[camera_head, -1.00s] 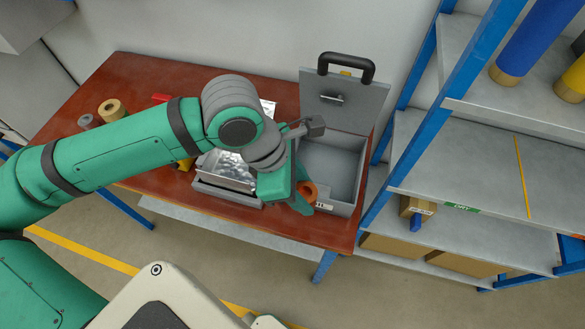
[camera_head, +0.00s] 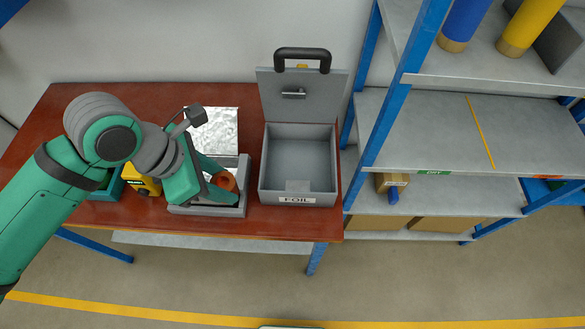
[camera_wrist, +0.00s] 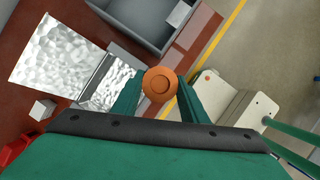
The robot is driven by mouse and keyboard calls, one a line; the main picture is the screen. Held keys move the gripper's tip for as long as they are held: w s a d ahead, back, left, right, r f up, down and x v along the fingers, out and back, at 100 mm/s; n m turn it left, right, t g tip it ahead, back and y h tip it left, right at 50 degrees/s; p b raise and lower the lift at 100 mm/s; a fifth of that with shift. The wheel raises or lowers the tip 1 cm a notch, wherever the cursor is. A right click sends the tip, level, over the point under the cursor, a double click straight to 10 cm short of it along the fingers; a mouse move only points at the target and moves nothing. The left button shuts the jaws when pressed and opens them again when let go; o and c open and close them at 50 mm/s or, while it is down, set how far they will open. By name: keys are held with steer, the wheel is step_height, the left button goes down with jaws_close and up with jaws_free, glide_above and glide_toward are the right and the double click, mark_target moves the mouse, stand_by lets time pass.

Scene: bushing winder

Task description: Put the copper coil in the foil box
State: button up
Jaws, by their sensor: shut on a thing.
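The copper coil (camera_head: 228,181) is a small orange-brown roll. My gripper (camera_head: 220,183) is shut on it, above the grey tray left of the foil box. In the wrist view the coil (camera_wrist: 161,82) sits between the two green fingers of my gripper (camera_wrist: 159,93), its round end facing the camera. The foil box (camera_head: 300,165) is a grey case with its lid raised and a FOIL label on its front. Its inside looks empty but for a small pale patch near the front. The box (camera_wrist: 140,22) also shows at the top of the wrist view.
The grey tray (camera_head: 240,205) stands close left of the box, with shiny foil in it in the wrist view (camera_wrist: 115,82). A foil sheet (camera_head: 215,128) lies behind it. A yellow object (camera_head: 148,186) is at left. The blue-framed shelf (camera_head: 395,110) stands at right.

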steer(key=w+d+f+m, duration=0.1)
steer(key=w+d+f, duration=0.1)
steer(key=w+d, duration=0.2)
steer(key=w+d+f+m+g, duration=0.1)
steer(key=w+d+f, duration=0.2)
steer(key=w+d, duration=0.1)
steer(key=w+d+f+m, duration=0.1)
steer(key=w+d+f, duration=0.2)
steer(key=d, duration=0.3)
steer(key=shift+w+f+h, duration=0.1)
steer(key=shift+w+h, duration=0.3)
steer(key=shift+w, duration=0.5)
steer(key=shift+w+d+f, duration=0.3)
steer(key=shift+d+f, duration=0.05)
steer(key=shift+f, duration=0.25)
steer(key=shift+d+f, duration=0.1)
steer(key=shift+f, duration=1.55)
steer(key=o, duration=1.1)
steer(key=shift+f, duration=0.15)
